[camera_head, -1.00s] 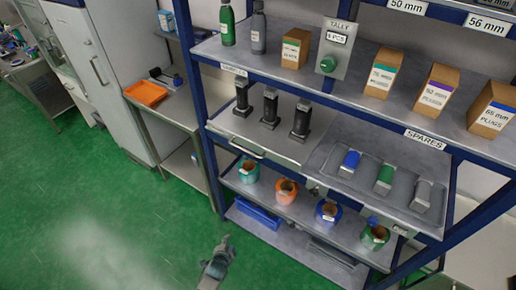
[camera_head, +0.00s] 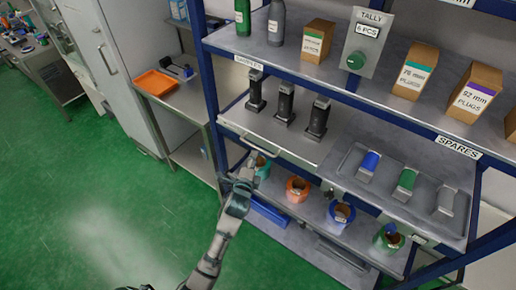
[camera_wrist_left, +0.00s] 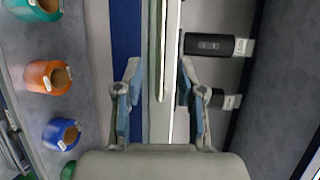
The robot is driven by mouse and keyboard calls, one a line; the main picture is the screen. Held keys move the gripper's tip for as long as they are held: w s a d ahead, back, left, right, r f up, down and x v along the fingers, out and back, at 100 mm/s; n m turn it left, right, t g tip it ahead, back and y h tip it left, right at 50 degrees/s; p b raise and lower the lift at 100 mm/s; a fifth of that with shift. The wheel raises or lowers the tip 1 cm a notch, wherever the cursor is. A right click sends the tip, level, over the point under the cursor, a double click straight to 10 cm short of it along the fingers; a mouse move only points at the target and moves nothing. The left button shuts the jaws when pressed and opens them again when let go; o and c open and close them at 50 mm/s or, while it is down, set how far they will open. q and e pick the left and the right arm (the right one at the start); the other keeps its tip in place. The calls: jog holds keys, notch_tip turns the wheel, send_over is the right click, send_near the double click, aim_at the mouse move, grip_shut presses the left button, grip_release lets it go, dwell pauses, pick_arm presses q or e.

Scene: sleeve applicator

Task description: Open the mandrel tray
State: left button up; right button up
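The mandrel tray (camera_head: 275,140) is a grey shelf tray with a light bar handle (camera_head: 262,150) along its front edge. Several black mandrels (camera_head: 285,104) stand on it; two also show in the left wrist view (camera_wrist_left: 210,44). My left gripper (camera_head: 248,163) is just in front of the tray, close to the handle's left part. In the left wrist view its two fingers (camera_wrist_left: 160,95) are apart, with the handle bar and tray edge between them in the picture. Whether they touch the handle cannot be told. My right gripper is not in view.
The shelf below holds several coloured pots, such as an orange one (camera_head: 298,189). A spares tray (camera_head: 395,208) lies to the right. A blue rack post (camera_head: 205,90) stands left, with a side table and orange tray (camera_head: 155,83) beyond. The green floor in front is clear.

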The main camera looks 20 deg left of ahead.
aim_at(257, 148)
pick_arm(q)
jog(key=w, duration=0.2)
jog(key=w+f, duration=0.1)
jog(key=w, duration=0.4)
jog(key=shift+w+a+f, duration=0.2)
jog(key=shift+a, duration=0.2)
jog(key=shift+d, duration=0.2)
jog(key=shift+a, duration=0.1)
grip_shut()
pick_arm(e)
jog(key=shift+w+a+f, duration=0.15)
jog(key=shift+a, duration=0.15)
